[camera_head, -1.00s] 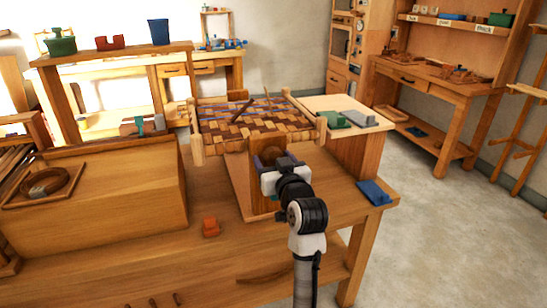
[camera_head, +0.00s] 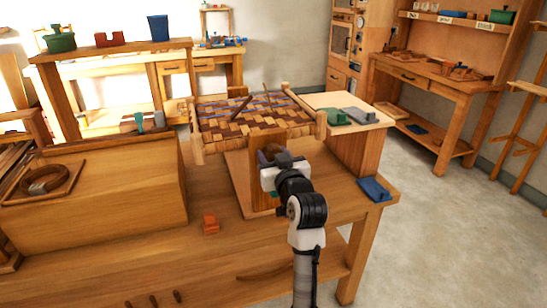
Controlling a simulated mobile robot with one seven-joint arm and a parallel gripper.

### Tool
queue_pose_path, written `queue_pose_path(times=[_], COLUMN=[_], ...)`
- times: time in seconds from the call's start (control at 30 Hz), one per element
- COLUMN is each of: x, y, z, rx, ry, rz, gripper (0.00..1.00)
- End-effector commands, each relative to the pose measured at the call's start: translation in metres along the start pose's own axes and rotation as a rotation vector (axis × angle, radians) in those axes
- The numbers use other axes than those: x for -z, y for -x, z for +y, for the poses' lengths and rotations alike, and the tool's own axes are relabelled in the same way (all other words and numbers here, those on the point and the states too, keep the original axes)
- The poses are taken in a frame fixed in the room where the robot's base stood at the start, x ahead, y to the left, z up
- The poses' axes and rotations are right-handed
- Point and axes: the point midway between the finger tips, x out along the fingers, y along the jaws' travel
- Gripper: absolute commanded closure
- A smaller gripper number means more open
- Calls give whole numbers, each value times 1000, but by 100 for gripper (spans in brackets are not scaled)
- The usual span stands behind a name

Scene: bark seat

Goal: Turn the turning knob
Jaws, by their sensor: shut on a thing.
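The turning knob (camera_head: 273,152) is a brown round piece on the front of an upright wooden post on the workbench. My gripper (camera_head: 270,164) is at the knob and shut on it; my wrist and arm hide much of the knob and the fingertips. Behind and above it is a woven seat (camera_head: 250,122) in brown and tan bark strips with blue ones, held in a wooden frame. Two dark sticks lie across the weave.
A large wooden box (camera_head: 95,205) stands at left with a tray and coil on top. Green and grey blocks sit on a pale board behind right. The floor at right is clear.

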Motion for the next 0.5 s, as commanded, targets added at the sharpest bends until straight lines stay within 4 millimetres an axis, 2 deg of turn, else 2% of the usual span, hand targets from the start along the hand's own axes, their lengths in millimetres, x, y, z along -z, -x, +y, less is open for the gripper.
queue_pose_path(times=[0.27, 0.5], x=[-4, -4], y=[0, 0], z=[1, 2], rx=[-1, -2], ry=[172, 396], rz=[1, 1], gripper=[78, 78])
